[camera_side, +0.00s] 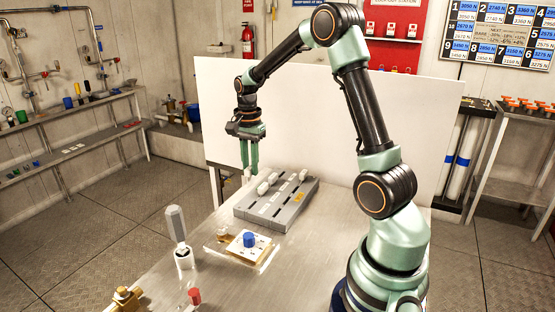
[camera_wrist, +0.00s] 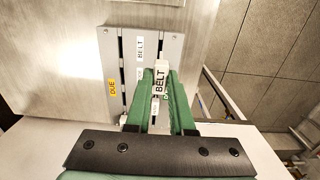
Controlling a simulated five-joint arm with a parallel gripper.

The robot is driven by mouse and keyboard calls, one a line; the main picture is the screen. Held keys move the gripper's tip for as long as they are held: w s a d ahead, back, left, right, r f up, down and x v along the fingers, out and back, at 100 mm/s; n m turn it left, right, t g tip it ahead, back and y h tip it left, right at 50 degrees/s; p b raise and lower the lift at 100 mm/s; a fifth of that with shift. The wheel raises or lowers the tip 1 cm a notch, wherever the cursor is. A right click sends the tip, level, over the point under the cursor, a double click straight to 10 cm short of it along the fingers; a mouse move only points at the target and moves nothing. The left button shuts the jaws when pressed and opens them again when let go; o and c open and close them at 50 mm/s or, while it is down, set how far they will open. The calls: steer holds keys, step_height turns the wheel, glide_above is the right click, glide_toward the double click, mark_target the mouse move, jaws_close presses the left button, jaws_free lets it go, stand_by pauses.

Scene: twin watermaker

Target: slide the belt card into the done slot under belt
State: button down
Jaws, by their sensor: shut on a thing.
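My gripper (camera_side: 250,166) is shut on a white card marked BELT, the belt card (camera_wrist: 160,84), which shows between the green fingers (camera_wrist: 160,100) in the wrist view. In the side view the card is a small white piece (camera_side: 247,175) at the fingertips, by the far left edge of the grey slotted board (camera_side: 262,217). Whether it touches the board or sits in a slot, I cannot tell. The board has dark slots, a yellow DUE label (camera_wrist: 112,90) and a white BELT label (camera_wrist: 140,48). Another label beside the right finger is mostly hidden.
Several white pieces (camera_side: 283,193) stand on the board. In front of it are a tray with a blue knob (camera_side: 250,240), a grey-handled tool (camera_side: 177,225) in a white holder, a red-capped item (camera_side: 194,296) and a brass fitting (camera_side: 126,299). A white panel (camera_side: 330,120) stands behind the table.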

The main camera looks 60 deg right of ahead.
mark_target(251, 182)
steer(key=shift+f, duration=2.85)
steer(key=shift+f, duration=1.85)
steer(key=c, duration=0.7)
jaws_free()
step_height(251, 182, up, 12)
steer(key=shift+f, duration=0.2)
steer(key=shift+r, duration=0.25)
